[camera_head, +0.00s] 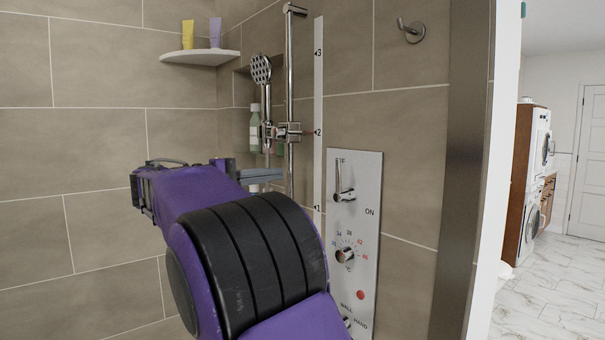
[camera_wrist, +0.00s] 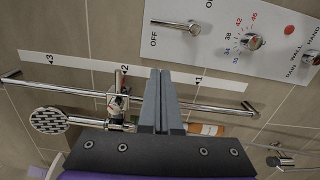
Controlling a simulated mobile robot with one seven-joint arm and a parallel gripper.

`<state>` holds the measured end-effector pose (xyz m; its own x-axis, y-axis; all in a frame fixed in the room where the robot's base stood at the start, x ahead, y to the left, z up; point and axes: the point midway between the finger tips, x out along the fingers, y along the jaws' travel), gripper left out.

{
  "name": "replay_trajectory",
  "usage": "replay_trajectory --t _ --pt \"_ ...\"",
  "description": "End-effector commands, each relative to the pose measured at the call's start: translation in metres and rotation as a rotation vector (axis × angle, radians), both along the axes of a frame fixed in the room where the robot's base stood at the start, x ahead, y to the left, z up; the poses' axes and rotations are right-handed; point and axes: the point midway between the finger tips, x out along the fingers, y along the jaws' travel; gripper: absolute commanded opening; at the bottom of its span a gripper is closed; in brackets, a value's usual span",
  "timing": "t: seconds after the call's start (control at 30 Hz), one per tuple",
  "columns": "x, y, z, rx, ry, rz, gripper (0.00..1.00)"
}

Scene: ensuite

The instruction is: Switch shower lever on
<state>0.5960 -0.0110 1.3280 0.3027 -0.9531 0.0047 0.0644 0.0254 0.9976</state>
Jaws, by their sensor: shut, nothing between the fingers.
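The shower lever (camera_head: 344,192) is a chrome handle on a light grey control panel (camera_head: 366,175). In the head view it points up, and "ON" is printed to the lower right of its pivot. In the wrist view the lever (camera_wrist: 180,25) points left towards "OFF". My gripper (camera_head: 280,174) is left of the panel in the head view and apart from the lever. In the wrist view my gripper (camera_wrist: 160,73) has its fingers together and empty, pointing towards the panel's lower edge in the picture.
A temperature knob (camera_head: 345,255) and a red button (camera_head: 361,295) sit below the lever. A shower rail (camera_head: 290,80) with a hand shower (camera_head: 261,68) and a bottle (camera_head: 254,128) stand left of the panel. A corner shelf (camera_head: 200,57) is upper left. A wall edge (camera_head: 460,180) is right.

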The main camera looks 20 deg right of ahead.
Motion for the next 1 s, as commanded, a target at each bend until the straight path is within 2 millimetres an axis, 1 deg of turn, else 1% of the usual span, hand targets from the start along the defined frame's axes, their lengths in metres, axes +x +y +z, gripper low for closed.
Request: replay_trajectory --t 0.2,0.47,0.57,0.67,0.77,1.0 --pt "0.006 -0.003 -0.004 0.023 -0.056 -0.008 0.00" --pt "0.006 -0.003 -0.004 0.023 -0.054 -0.008 0.00" --pt "0.007 -0.006 -0.004 0.023 -0.054 -0.009 0.00" --pt "0.009 -0.016 -0.004 0.023 -0.054 -0.011 0.00" --pt "0.014 -0.032 -0.004 0.022 -0.053 -0.013 0.00" --pt "0.029 -0.082 -0.004 0.021 -0.052 -0.013 0.00"
